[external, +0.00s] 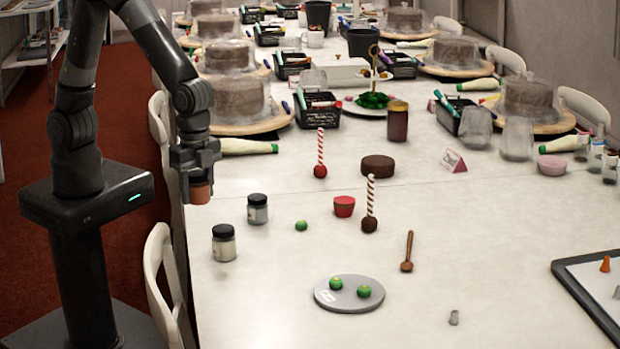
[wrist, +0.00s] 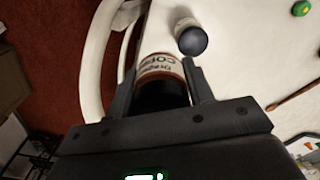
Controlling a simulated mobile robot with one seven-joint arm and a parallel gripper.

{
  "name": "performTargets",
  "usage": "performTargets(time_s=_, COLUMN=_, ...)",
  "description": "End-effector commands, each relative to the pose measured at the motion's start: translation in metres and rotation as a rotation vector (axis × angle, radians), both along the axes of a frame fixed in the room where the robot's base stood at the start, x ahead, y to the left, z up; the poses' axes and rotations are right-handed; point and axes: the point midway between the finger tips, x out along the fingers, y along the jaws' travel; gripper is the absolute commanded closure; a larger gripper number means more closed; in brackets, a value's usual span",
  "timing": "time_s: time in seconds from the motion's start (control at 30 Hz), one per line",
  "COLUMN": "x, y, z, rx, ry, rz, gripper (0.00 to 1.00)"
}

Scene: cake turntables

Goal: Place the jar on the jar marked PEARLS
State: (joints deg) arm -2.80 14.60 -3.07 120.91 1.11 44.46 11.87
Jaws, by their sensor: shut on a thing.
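My gripper (external: 197,172) is shut on a small jar (external: 201,193), reddish brown in the external view, and holds it up near the table's left edge. In the wrist view the held jar (wrist: 161,68) sits between the fingers, with a pale label that is partly readable and a dark end towards me. Two dark-lidded glass jars stand upright on the table to the right of and below my gripper: a farther jar (external: 257,209) and a nearer jar (external: 223,244). I cannot read which is marked PEARLS. One dark-lidded jar (wrist: 190,38) shows just beyond the held jar in the wrist view.
A grey round plate (external: 345,302) with green balls is at the front. White chairs (external: 165,285) line the left edge. Bare table surrounds the jars.

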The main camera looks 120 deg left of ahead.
Motion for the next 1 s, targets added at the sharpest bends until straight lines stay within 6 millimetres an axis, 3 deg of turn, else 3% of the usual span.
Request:
performTargets(time_s=0.1, x=0.011, y=0.025, z=-0.017, rx=0.0, ry=0.003, rz=0.005, gripper=0.76)
performTargets(time_s=0.3, x=0.022, y=0.047, z=-0.032, rx=0.0, ry=0.001, rz=0.002, gripper=0.76)
performTargets(time_s=0.47, x=0.024, y=0.05, z=-0.04, rx=0.0, ry=0.001, rz=0.0, gripper=0.76)
performTargets(time_s=0.7, x=0.024, y=0.05, z=-0.072, rx=-0.001, ry=0.002, rz=0.0, gripper=0.76)
performTargets(time_s=1.0, x=0.024, y=0.05, z=-0.074, rx=0.0, ry=0.0, rz=0.0, gripper=0.76)
